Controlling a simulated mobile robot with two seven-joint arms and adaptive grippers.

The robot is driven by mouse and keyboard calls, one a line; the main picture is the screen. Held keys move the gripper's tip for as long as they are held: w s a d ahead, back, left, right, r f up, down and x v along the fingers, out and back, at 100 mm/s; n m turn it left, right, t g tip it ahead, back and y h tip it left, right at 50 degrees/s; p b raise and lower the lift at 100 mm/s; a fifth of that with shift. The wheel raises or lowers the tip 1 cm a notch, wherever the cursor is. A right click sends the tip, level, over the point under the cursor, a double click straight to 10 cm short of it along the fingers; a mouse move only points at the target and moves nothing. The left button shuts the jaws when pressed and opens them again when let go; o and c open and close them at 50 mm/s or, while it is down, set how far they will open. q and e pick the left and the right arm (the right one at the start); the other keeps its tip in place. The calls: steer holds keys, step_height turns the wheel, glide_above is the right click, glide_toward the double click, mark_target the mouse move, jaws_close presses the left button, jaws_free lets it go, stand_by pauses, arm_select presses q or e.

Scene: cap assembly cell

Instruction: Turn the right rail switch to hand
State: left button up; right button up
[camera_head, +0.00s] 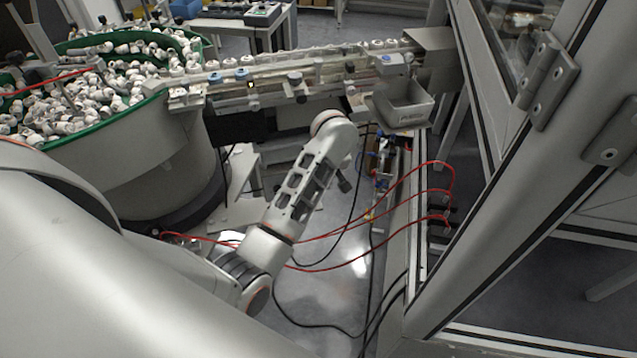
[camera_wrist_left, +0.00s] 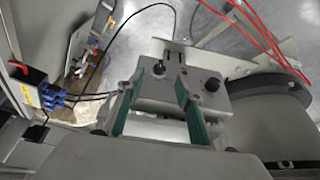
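A pale control box (camera_wrist_left: 160,97) shows in the left wrist view, with a black knob (camera_wrist_left: 212,84) on its right side and a smaller knob (camera_wrist_left: 158,68) near its top middle. I cannot read any labels or which way the knobs point. My left gripper (camera_wrist_left: 158,80) has its two green-padded fingers apart in front of the box. The smaller knob appears between the fingertips; the black knob is outside, to the right. I cannot tell whether the fingers touch anything. In the head view my left arm reaches toward the rail (camera_head: 275,76), and its gripper is hidden. My right gripper is not in view.
A green-rimmed bowl (camera_head: 165,153) full of white caps stands at the left of the head view. A grey bin (camera_head: 405,108) hangs at the rail's right end. A cabinet frame (camera_head: 520,170) stands at the right. Red hoses (camera_head: 400,187) and black cables cross the open floor.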

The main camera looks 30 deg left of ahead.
arm_select(q)
steer(key=x, duration=0.6)
steer(key=shift+r, duration=0.1)
jaws_close()
